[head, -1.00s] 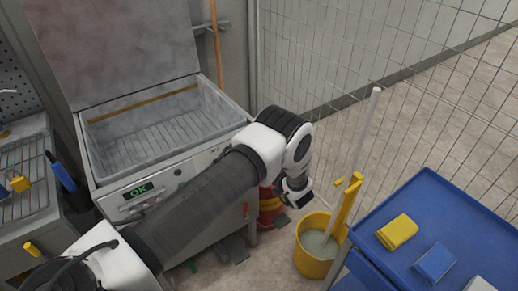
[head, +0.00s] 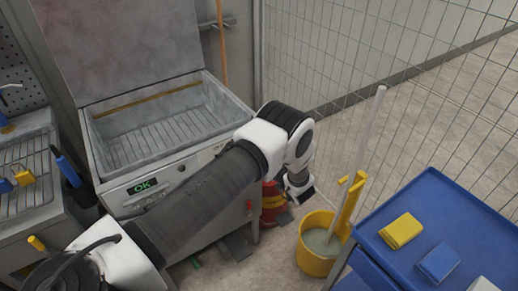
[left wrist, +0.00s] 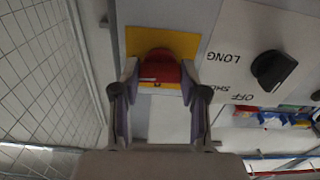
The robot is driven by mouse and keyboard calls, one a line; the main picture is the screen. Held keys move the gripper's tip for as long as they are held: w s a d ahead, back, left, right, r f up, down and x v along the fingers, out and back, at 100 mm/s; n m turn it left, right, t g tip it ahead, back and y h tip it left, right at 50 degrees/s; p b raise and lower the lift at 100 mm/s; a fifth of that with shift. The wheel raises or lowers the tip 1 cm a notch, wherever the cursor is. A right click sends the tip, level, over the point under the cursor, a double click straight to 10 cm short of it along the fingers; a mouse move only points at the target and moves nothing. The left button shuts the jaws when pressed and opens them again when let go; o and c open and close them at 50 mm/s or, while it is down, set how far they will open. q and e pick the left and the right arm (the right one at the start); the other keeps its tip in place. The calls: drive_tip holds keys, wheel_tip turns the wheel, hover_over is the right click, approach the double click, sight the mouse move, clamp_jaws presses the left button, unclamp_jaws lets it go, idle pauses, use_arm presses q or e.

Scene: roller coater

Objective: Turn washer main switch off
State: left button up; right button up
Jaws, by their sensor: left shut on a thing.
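The washer (head: 165,200) stands at left centre in the head view with its lid up and a green OK display on its front panel. The main switch is a red knob (left wrist: 160,68) on a yellow plate (left wrist: 192,45) in the left wrist view. My left gripper (left wrist: 160,76) is shut on the red knob, one finger on each side. In the head view my left arm crosses in front of the washer, and the fingertips and the switch cannot be made out there. My right gripper is in neither view.
A black dial (left wrist: 273,70) marked LONG, SHORT and OFF sits beside the switch. A yellow mop bucket (head: 315,262) stands on the floor, near a blue cart (head: 450,215) with cloths. A wire mesh fence (head: 350,60) runs behind.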

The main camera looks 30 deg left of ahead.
use_arm(q)
drive_tip(key=n+b, duration=0.2)
drive_tip(key=n, duration=0.2)
drive_tip(key=shift+f+n+b, duration=0.1)
drive_tip(key=shift+n+b, duration=0.2)
drive_tip(key=n+b, duration=0.2)
drive_tip(key=n, duration=0.2)
drive_tip(key=shift+b, duration=0.3)
drive_tip(key=n+b, duration=0.3)
drive_tip(key=n, duration=0.2)
drive_tip(key=shift+n, duration=0.4)
drive_tip(key=shift+n+b, duration=1.15)
drive_tip(key=shift+n, duration=0.25)
drive_tip(key=o, duration=1.1)
drive_tip(key=shift+o, duration=0.2)
drive_tip(key=v, duration=0.7)
drive_tip(key=shift+d, duration=0.25)
